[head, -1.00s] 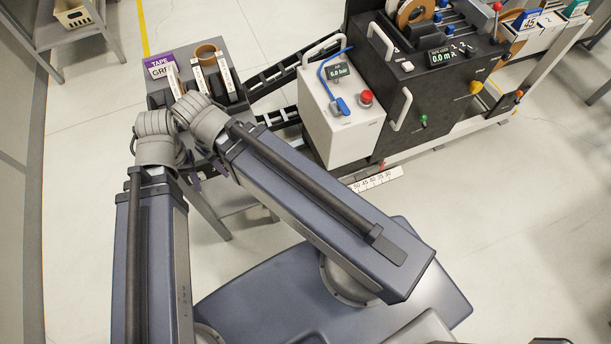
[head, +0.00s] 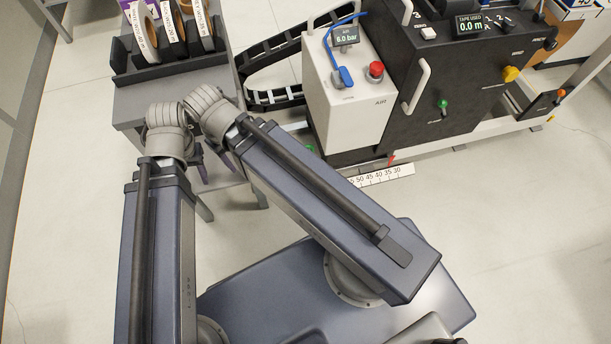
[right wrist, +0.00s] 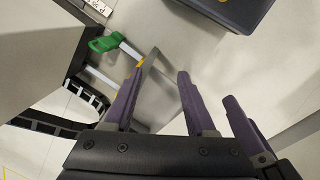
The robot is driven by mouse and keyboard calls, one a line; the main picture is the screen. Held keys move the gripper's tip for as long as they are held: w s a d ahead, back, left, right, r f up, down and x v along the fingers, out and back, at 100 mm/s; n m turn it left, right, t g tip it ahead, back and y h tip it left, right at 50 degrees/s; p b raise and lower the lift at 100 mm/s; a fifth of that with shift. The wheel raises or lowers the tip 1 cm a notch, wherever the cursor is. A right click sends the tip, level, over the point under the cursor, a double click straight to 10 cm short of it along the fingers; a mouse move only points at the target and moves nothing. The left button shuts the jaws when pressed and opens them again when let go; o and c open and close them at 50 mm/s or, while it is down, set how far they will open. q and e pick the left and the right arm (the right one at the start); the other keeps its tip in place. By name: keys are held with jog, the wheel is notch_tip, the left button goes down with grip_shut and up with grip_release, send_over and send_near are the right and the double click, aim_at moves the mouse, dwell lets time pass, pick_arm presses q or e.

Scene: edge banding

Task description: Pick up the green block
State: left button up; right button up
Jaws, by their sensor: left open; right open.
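In the right wrist view a green piece (right wrist: 103,43) sits at the end of a pale bar, beside a grey box-like body. A small patch of green (head: 310,148) shows at the white unit's foot in the head view; I cannot tell if it is the same piece. My right gripper (right wrist: 161,75) is open and empty, with purple fingers apart from the green piece. My left gripper (head: 200,168) is open, its purple fingers partly hidden behind its wrist, over the grey stand's near edge. No loose green block shows clearly.
A grey stand (head: 135,105) holds a black rack (head: 170,72) of tape rolls. A white air unit (head: 345,115) and a black machine (head: 450,85) with a green knob (head: 443,104) stand right of it. A black cable chain (head: 270,98) runs between.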

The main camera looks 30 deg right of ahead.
jog(key=w+d+f+m+b, duration=0.1)
jog(key=w+d+f+b, duration=0.15)
jog(key=f+b, duration=0.7)
jog(key=w+d+f+m+b, duration=0.1)
jog(key=d+f+m+b, duration=0.15)
jog(key=f+b, duration=0.75)
jog(key=w+d+f+m+b, duration=0.1)
jog(key=w+d+f+b, duration=0.15)
jog(key=f+b, duration=0.8)
jog(key=w+d+f+m+t+b, duration=0.1)
jog(key=w+d+f+m, duration=0.15)
jog(key=d+m, duration=0.45)
jog(key=w+d+f+m+t, duration=0.1)
jog(key=w+d+m, duration=0.3)
jog(key=d+m, duration=0.25)
jog(key=w+d+f+m+b, duration=0.1)
jog(key=w+d+m, duration=0.2)
jog(key=d+m, duration=0.45)
jog(key=shift+n+y, duration=0.4)
jog(key=shift+n, duration=0.15)
jog(key=f+b, duration=0.2)
jog(key=w+f+b, duration=0.1)
jog(key=f+b, duration=0.2)
jog(key=w+f+b, duration=0.1)
jog(key=f+b, duration=0.2)
jog(key=shift+w+d, duration=0.1)
jog(key=shift+d, duration=0.25)
jog(key=shift+r, duration=0.1)
jog(key=shift+c, duration=0.2)
grip_shut()
